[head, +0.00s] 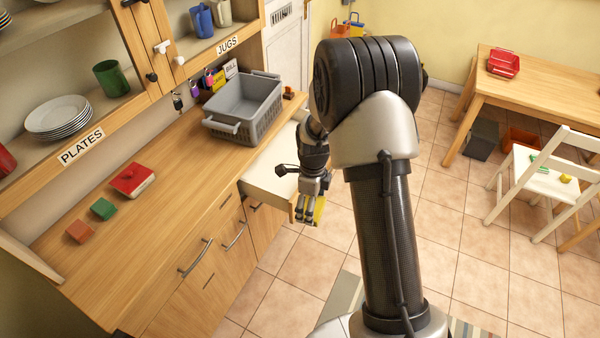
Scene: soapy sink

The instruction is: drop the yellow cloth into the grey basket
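The grey basket (213,124) stands on the wooden counter, below the cupboard marked JUGS, and looks empty as far as I can see into it. My gripper (307,214) points down in front of an open drawer, to the right of and below the basket in the picture. Most of the cloth is hidden behind the fingers.
The open drawer (262,178) juts out below the basket. A white chair (540,185) stands at right.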

